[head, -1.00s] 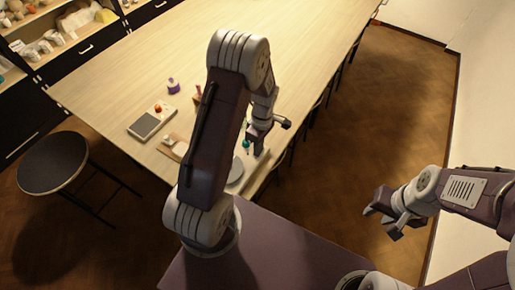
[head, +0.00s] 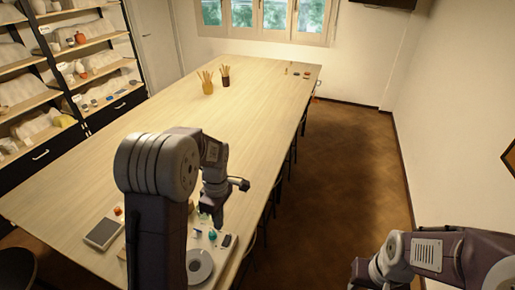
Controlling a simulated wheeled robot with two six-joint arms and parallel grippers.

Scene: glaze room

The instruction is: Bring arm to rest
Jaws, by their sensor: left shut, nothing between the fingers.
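My left arm rises from the bottom of the head view and bends over the near end of the long table (head: 165,110). Its gripper (head: 214,217) points down above the table's near right part, shut and empty. Small items below it are partly hidden by the arm. My right gripper (head: 362,272) is at the bottom edge, right of the table over the floor; its fingers are partly cut off, so its opening cannot be told.
A flat grey-topped device (head: 103,233), a small orange item (head: 118,210), a round grey disc (head: 200,265) and a small teal item (head: 212,235) are near the left arm. Pencil cups (head: 207,83) stand far back. Shelves (head: 85,60) line the left; floor right of the table is clear.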

